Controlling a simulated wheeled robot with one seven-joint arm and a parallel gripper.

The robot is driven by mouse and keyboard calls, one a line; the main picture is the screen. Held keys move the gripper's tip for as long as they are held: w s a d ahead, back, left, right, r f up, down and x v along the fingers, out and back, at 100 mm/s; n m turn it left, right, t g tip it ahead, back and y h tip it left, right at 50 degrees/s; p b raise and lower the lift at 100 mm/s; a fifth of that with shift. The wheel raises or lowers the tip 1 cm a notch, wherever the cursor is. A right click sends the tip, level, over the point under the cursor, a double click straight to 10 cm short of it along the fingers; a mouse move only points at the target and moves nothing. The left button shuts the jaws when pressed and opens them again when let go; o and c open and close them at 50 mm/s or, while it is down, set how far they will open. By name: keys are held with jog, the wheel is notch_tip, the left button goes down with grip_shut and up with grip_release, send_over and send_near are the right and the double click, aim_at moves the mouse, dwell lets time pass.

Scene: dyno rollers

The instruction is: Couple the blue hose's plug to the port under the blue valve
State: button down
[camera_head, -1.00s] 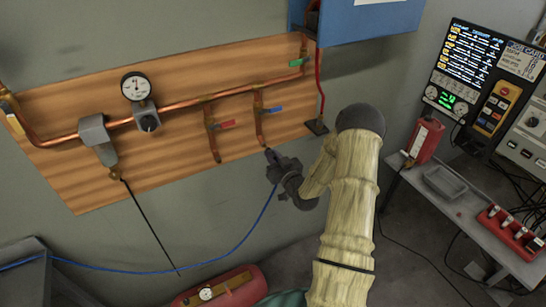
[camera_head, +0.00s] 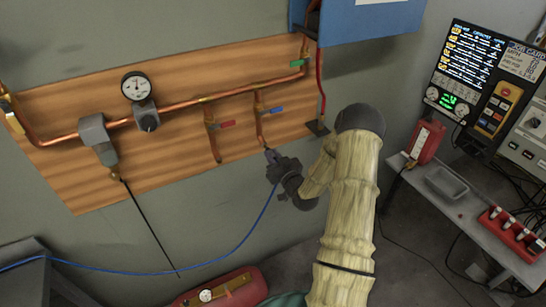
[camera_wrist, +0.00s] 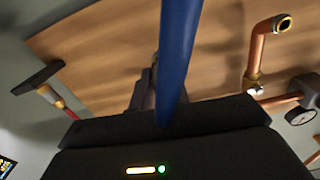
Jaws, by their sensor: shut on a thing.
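The blue valve (camera_head: 271,110) sits on the right-hand copper drop pipe on the wooden board. Its port (camera_head: 264,145) is at the lower end of that pipe. My gripper (camera_head: 273,160) is shut on the blue hose's plug just below the port. The plug (camera_head: 269,153) shows as a small grey tip at the pipe's end; I cannot tell whether it is seated or only close. The blue hose (camera_head: 247,233) hangs from the gripper and sweeps left. In the wrist view the hose (camera_wrist: 178,60) crosses in front of the dark jaws and hides most of the plug and port.
The red valve (camera_head: 227,124) and its drop pipe (camera_head: 214,145) are left of the blue one. A pressure gauge (camera_head: 135,86) is further left. A blue box (camera_head: 365,20) overhangs the upper right. A bench (camera_head: 460,210) with a grey tray stands at right.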

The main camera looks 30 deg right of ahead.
jog(key=shift+w+b, duration=0.75)
jog(key=shift+b, duration=0.05)
dwell(1.2)
jog(key=c, duration=1.3)
grip_release()
jog(key=shift+o, duration=0.2)
jog(key=shift+s+f+b, duration=0.15)
jog(key=shift+s+b, duration=0.15)
jog(key=shift+s, duration=0.3)
jog(key=s+b, duration=0.5)
jog(key=s, duration=1.1)
jog(key=shift+d, duration=0.25)
jog(key=shift+s, duration=0.1)
